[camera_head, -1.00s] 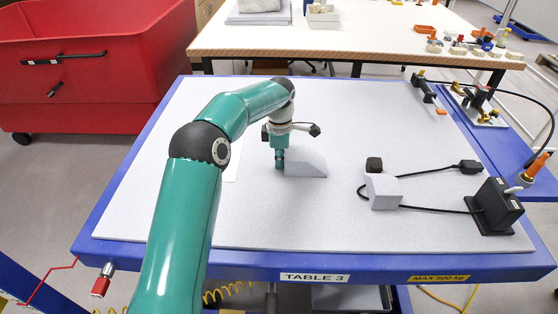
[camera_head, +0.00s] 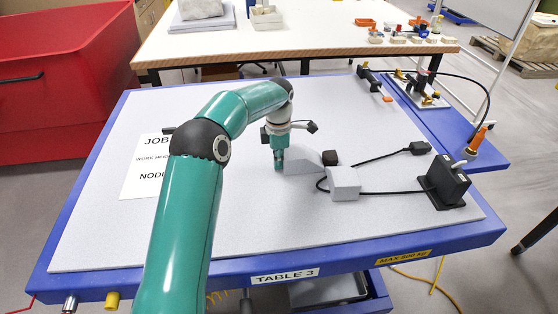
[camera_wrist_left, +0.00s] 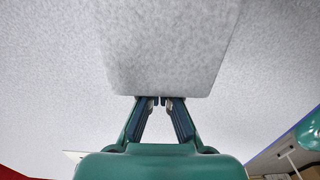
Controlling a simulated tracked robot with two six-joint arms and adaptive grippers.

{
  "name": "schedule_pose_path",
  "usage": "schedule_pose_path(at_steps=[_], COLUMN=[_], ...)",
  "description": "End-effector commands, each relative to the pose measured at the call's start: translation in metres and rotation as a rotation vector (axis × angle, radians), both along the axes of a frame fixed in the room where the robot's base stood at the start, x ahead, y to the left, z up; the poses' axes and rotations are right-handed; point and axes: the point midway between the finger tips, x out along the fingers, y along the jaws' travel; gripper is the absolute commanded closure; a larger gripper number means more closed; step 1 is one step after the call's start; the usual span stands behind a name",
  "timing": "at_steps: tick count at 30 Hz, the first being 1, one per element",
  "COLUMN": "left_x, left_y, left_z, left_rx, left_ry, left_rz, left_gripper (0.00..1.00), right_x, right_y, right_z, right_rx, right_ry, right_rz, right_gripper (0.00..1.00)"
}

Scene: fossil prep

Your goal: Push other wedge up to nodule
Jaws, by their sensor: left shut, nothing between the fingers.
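A pale grey wedge (camera_head: 304,160) lies on the table with its tall end at the left and its slope running down to the right. My left gripper (camera_head: 279,167) is shut and empty, low at the wedge's tall end. In the left wrist view the shut fingertips (camera_wrist_left: 161,100) meet the edge of the wedge (camera_wrist_left: 170,50). The small dark nodule (camera_head: 330,158) is at the wedge's right end; I cannot tell whether they touch. A second pale block, apparently the first wedge (camera_head: 344,182), sits just in front of the nodule. My right gripper is not in view.
A black cable (camera_head: 385,192) runs from a black box (camera_head: 446,182) around the second block. A printed job sheet (camera_head: 143,180) lies at the left, partly behind my arm. A fixture (camera_head: 420,92) stands at the back right. The front of the table (camera_head: 270,235) is clear.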

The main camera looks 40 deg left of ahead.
Motion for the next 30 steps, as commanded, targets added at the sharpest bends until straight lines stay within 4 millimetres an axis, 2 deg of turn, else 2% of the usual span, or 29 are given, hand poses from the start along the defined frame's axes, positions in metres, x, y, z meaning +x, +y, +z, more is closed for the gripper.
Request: schedule_pose_path(at_steps=[13, 20, 30], left_x=[-0.003, -0.018, -0.016], left_y=[0.003, 0.025, 0.023], left_z=[-0.001, -0.002, 0.071], left_rx=[-0.001, 0.000, 0.001], left_ry=[0.001, 0.000, -0.004], left_rz=[0.001, -0.001, -0.008], left_gripper=[1.00, 1.00, 1.00], right_x=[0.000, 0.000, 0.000], right_y=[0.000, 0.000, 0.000], right_z=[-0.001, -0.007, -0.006], right_rx=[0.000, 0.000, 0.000], right_ry=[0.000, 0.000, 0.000], right_rz=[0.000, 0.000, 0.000], right_gripper=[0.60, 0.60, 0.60])
